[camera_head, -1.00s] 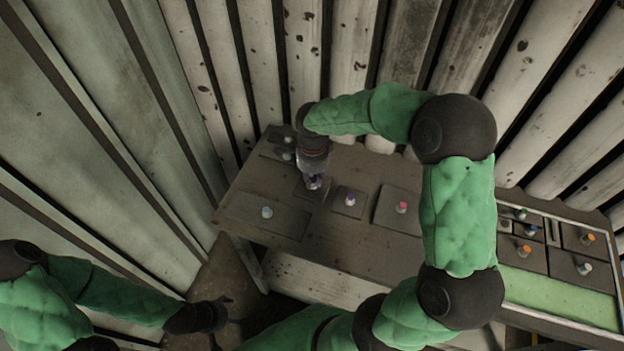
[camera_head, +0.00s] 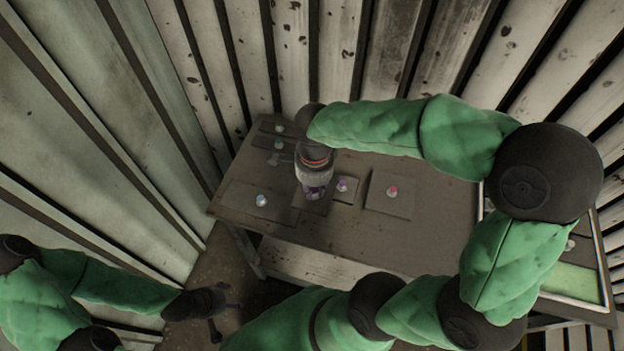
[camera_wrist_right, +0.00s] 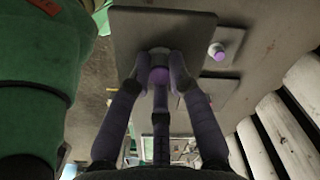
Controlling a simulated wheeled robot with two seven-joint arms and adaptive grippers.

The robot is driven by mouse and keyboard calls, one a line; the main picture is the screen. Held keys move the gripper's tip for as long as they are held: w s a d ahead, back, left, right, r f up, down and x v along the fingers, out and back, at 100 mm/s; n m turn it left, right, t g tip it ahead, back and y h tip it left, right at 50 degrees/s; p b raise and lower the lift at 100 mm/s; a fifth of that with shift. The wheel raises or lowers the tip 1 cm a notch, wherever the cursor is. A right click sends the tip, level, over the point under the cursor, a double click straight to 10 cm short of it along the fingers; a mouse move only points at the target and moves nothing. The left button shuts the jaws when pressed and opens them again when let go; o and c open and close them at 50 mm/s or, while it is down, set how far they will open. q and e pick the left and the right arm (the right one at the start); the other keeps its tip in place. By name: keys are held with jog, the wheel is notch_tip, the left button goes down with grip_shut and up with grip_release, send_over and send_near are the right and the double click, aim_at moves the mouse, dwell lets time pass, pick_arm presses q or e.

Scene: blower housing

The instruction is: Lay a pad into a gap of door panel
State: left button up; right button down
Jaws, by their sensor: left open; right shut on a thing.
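My right gripper (camera_head: 314,190) is shut on the purple knob of a dark flat pad (camera_head: 308,206), over the middle of the table. In the right wrist view the fingers close around the knob (camera_wrist_right: 158,74), and the pad (camera_wrist_right: 130,28) spreads out beyond them. It partly covers a neighbouring pad; its exact height is unclear. The door panel (camera_head: 568,281) lies at the right, with a pale frame and a bare green area. My right arm hides much of it. My left gripper (camera_head: 216,312) is open and empty, low beside the table's left front.
On the table (camera_head: 400,238) lie a purple-knobbed pad (camera_head: 349,197), a pink-knobbed pad (camera_head: 398,205), a pale-blue-knobbed pad (camera_head: 240,195) and small teal-knobbed pads at the back left. Ribbed walls (camera_head: 330,60) close in behind and left. The table's front strip is clear.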

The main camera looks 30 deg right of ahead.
aim_at(314, 191)
jog(key=shift+s+r, duration=0.2)
jog(key=shift+r, duration=0.15)
jog(key=shift+r+p, duration=2)
jog(key=shift+r, duration=0.35)
jog(key=shift+a+f, duration=0.1)
jog(key=shift+f, duration=0.05)
